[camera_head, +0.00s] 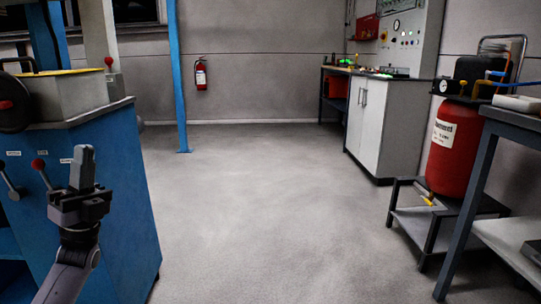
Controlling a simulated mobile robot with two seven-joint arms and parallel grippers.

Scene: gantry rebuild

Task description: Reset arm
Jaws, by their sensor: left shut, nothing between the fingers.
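My left gripper (83,168) shows at the lower left in the head view. It points upward with its fingers shut together and holds nothing. It stands in front of a blue machine cabinet (110,165); whether it touches the cabinet I cannot tell. The left arm comes in from the bottom left below it. My right gripper is not in view.
A red tank (452,150) on a low stand and a dark table (500,118) are at right. A white cabinet (376,120) stands farther back. The grey floor (265,220) between is clear.

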